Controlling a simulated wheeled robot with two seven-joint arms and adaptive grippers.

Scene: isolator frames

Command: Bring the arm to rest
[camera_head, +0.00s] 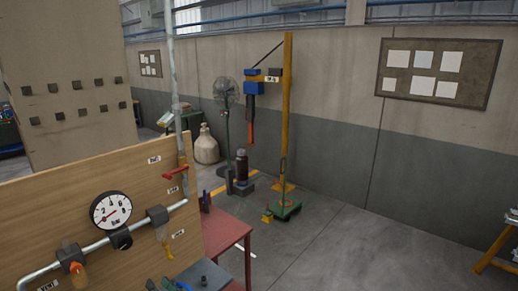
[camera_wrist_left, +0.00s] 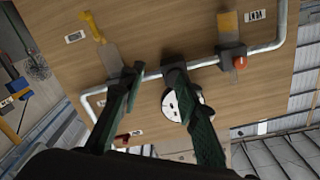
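My left gripper (camera_wrist_left: 154,72) shows clearly in the left wrist view. Its two dark green fingers are spread apart, with nothing held between them. They point toward a wooden panel (camera_wrist_left: 215,110), and the gap to it is hard to judge. A round pressure gauge (camera_wrist_left: 180,105) is partly hidden behind one finger. In the head view, small dark and bluish shapes show at the bottom edge, and I cannot tell whether they are part of my gripper. My right gripper is not in view.
The wooden panel (camera_head: 60,215) carries a pipe, the gauge (camera_head: 111,210), an orange-handled valve (camera_head: 74,265) and a yellow lever (camera_head: 162,240). A red table (camera_head: 228,232) stands right of it. A green-based stand (camera_head: 285,209) is farther back.

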